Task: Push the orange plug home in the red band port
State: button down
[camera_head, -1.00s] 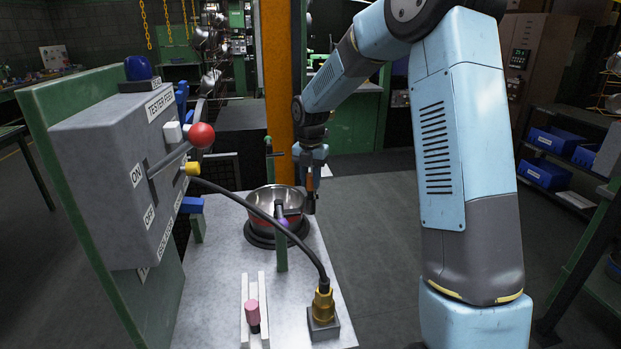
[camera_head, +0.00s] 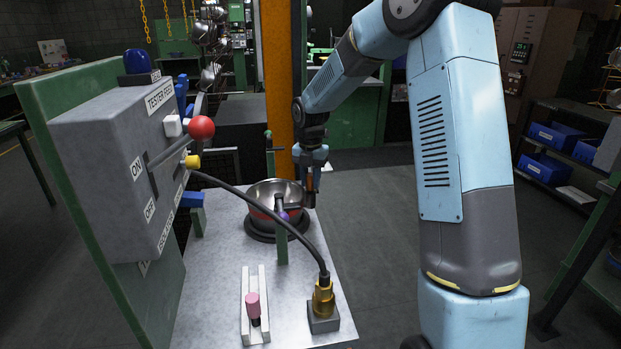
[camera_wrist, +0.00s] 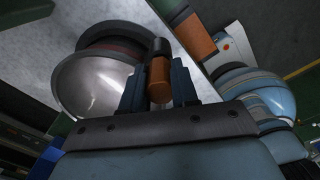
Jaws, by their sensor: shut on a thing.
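My gripper (camera_head: 311,195) points down at the right side of the steel pot (camera_head: 262,194). In the wrist view its two dark fingers (camera_wrist: 160,88) are shut on the orange plug (camera_wrist: 160,72), a short brown-orange cylinder with a dark end. A bit of orange also shows at the gripper in the head view. The pot, with a red band (camera_head: 259,217) around its side, stands on a dark round base. In the wrist view the pot (camera_wrist: 92,88) lies just left of the plug. The port's opening is hidden, and I cannot tell whether the plug touches it.
A grey tester box (camera_head: 115,165) with a red-knobbed lever stands at left. A black cable (camera_head: 275,222) arcs from it over the bench (camera_head: 215,270) to a brass connector (camera_head: 323,298). A green post (camera_head: 282,245) and a pale rack with a pink-topped piece (camera_head: 252,304) stand in front of the pot.

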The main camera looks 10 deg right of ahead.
jog(key=shift+f, duration=0.3)
jog(key=c, duration=0.8)
grip_release()
notch_tip(320, 180, up, 14)
jog(key=shift+a+f, duration=0.1)
jog(key=shift+f, duration=0.1)
